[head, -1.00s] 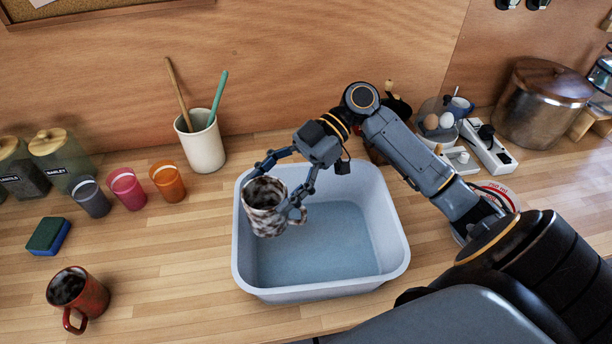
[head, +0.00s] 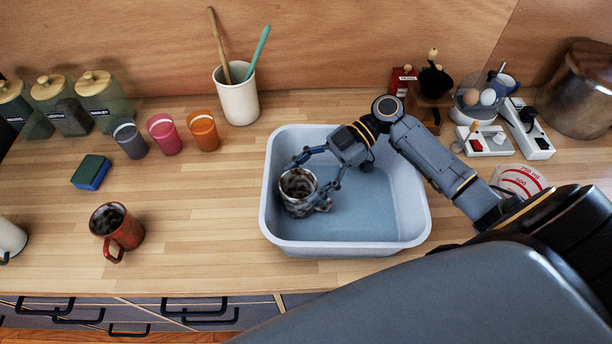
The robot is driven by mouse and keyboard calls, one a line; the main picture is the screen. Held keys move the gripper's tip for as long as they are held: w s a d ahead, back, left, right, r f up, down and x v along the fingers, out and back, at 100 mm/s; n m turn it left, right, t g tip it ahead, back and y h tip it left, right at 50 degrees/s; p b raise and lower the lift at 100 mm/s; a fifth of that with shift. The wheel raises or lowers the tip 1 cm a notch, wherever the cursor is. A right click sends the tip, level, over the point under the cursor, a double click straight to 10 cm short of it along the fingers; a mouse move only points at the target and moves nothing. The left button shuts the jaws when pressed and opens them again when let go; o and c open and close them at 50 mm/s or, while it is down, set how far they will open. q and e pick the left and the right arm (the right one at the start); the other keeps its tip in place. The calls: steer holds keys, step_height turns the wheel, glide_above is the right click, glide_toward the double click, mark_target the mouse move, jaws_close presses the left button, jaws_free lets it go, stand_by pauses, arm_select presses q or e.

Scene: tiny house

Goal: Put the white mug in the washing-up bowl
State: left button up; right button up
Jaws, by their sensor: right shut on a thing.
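A white mug with dark, dirty-looking blotches (head: 297,190) is inside the light grey-blue washing-up bowl (head: 415,222), near its left wall. The mug is close to upright, its handle toward the right. My right gripper (head: 317,178) is shut on it, reaching in from the right. I cannot tell whether the mug's base touches the bowl's floor. Another whitish mug-like vessel (head: 10,238) with a dark handle is cut off at the left edge. My left gripper is not in view.
A dirty red mug (head: 118,230) and a sponge (head: 91,172) stand left of the bowl. Behind are coloured cups (head: 164,135), a utensil pot (head: 238,100) and jars (head: 103,100). A socket strip (head: 527,130) and measuring jug (head: 519,181) are right.

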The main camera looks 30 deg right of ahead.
steer(key=o, duration=1.4)
steer(key=b+v, duration=0.3)
steer(key=v, duration=0.4)
steer(key=shift+d+r, duration=0.2)
